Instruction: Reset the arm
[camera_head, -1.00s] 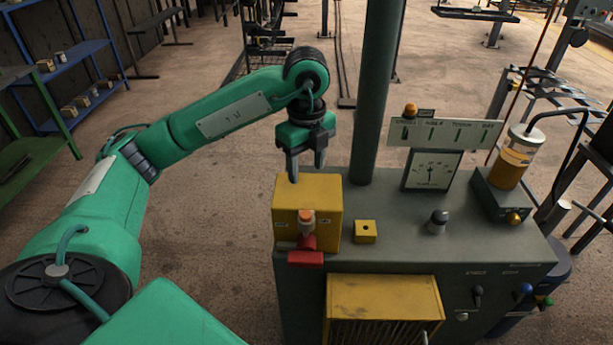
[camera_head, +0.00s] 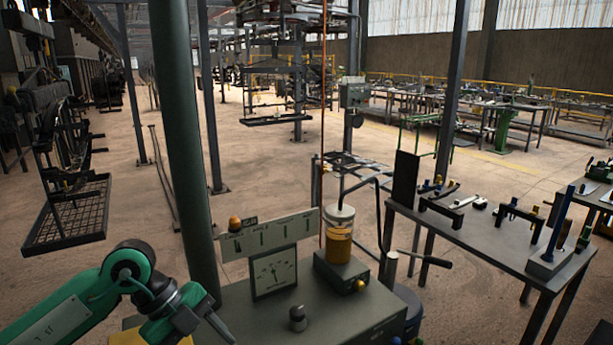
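My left arm comes in from the lower left corner, green with dark joints. My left gripper (camera_head: 203,333) is at the bottom of the view, tilted down over the near left part of the grey machine cabinet (camera_head: 345,318). Its two fingers look apart, with nothing seen between them; the tips are close to the bottom edge. A strip of yellow box (camera_head: 128,338) shows behind and below the arm, mostly hidden. My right gripper is not in view.
A green post (camera_head: 185,140) rises just behind my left gripper. A gauge (camera_head: 273,272), a label panel (camera_head: 270,234) and a jar of amber liquid (camera_head: 339,235) stand on the cabinet. A workbench with tools (camera_head: 480,235) is at right; open floor lies beyond.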

